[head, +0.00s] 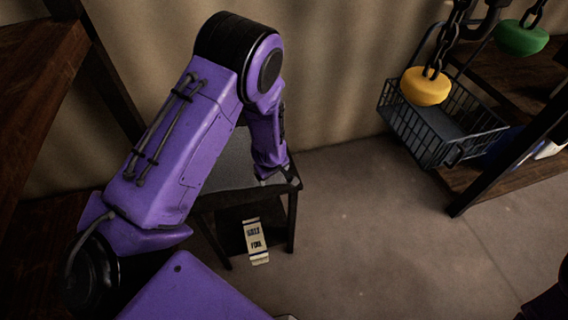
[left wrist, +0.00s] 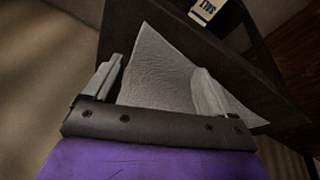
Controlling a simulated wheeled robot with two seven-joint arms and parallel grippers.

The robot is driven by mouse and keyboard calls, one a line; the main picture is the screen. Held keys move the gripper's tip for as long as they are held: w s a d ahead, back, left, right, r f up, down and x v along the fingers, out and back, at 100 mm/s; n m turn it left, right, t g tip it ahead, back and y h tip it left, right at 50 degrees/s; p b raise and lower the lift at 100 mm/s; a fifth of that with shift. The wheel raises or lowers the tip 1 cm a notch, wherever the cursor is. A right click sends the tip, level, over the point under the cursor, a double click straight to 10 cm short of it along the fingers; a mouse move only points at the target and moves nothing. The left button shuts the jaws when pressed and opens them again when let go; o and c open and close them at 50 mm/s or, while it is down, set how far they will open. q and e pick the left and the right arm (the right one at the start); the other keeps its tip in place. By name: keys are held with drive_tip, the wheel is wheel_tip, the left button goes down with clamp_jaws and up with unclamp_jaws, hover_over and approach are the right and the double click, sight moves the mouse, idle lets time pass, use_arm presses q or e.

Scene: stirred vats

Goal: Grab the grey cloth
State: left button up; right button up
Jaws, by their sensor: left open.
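The grey cloth (left wrist: 160,62) lies on a small dark table (left wrist: 262,85), its pointed corner towards the top of the left wrist view. My left gripper (left wrist: 159,68) is open, with one finger on each side of the cloth's middle part. I cannot tell whether the fingers touch it. In the head view my left gripper (head: 270,178) is at the right edge of the table (head: 291,222), and my arm hides much of the tabletop.
A pale labelled packet (head: 255,241) is on the table's lower level, and it shows in the left wrist view (left wrist: 207,11). A wire basket (head: 440,125) and yellow (head: 425,88) and green (head: 521,38) hanging handles are at the right. The middle floor is clear.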

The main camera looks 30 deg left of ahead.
use_arm(q)
wheel_tip(320, 180, up, 6)
drive_tip(key=w+d+n+g+h, duration=0.1)
drive_tip(key=w+n+g+h, duration=0.1)
drive_tip(key=w+n, duration=0.15)
drive_tip(key=g+b, duration=0.1)
drive_tip(key=b, duration=0.9)
hover_over(282, 180)
drive_tip(key=shift+n, duration=0.35)
wheel_tip(282, 180, down, 7)
drive_tip(key=shift+f, duration=0.1)
drive_tip(key=shift+f+b, duration=0.3)
drive_tip(key=shift+b, duration=0.05)
drive_tip(key=shift+f, duration=0.95)
